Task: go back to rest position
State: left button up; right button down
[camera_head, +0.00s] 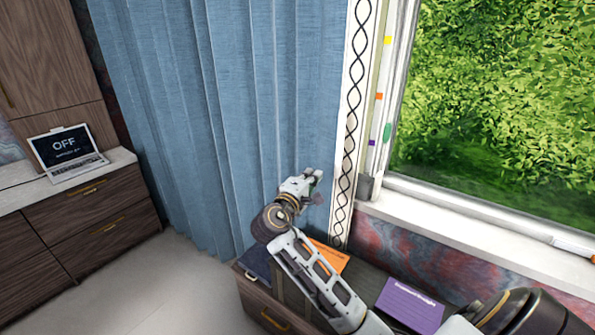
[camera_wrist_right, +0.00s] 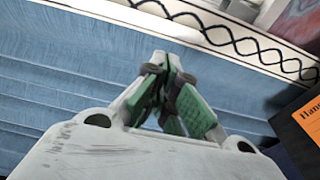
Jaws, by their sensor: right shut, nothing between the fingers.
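My right gripper (camera_head: 314,178) is held up in front of the blue curtain (camera_head: 235,110), above the low cabinet. In the right wrist view its fingers (camera_wrist_right: 166,92) with green pads are shut together with nothing between them. My right arm reaches in from the lower right of the head view. My left gripper is not in view.
A dark wooden cabinet (camera_head: 262,313) below my arm bears an orange book (camera_head: 331,256), a dark blue book (camera_head: 256,262) and a purple book (camera_head: 408,305). A window sill (camera_head: 480,225) lies at right with a marker (camera_head: 573,246). A laptop (camera_head: 68,152) stands on the left counter (camera_head: 28,188).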

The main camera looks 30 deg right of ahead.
jog(key=shift+f, duration=0.1)
jog(key=s+a+f+m+g+y, duration=0.1)
jog(key=s+a+f+y, duration=0.25)
jog(key=f, duration=0.65)
jog(key=s+a+f+g+y, duration=0.1)
jog(key=s+a+f+y, duration=0.1)
jog(key=s+f+y, duration=0.5)
jog(key=s+a+f+m+g+y, duration=0.3)
jog(key=s+a+f+g+y, duration=0.15)
jog(key=s+a+f, duration=0.85)
notch_tip(320, 180, down, 31)
jog(key=s+d, duration=0.2)
jog(key=d, duration=0.1)
jog(key=s+d+f, duration=0.3)
jog(key=s+f, duration=0.7)
jog(key=s, duration=0.1)
jog(key=s+d+f+g, duration=0.1)
jog(key=s+d+f, duration=0.2)
jog(key=s+f, duration=0.7)
jog(key=shift+s+f, duration=0.4)
jog(key=shift+s, duration=0.2)
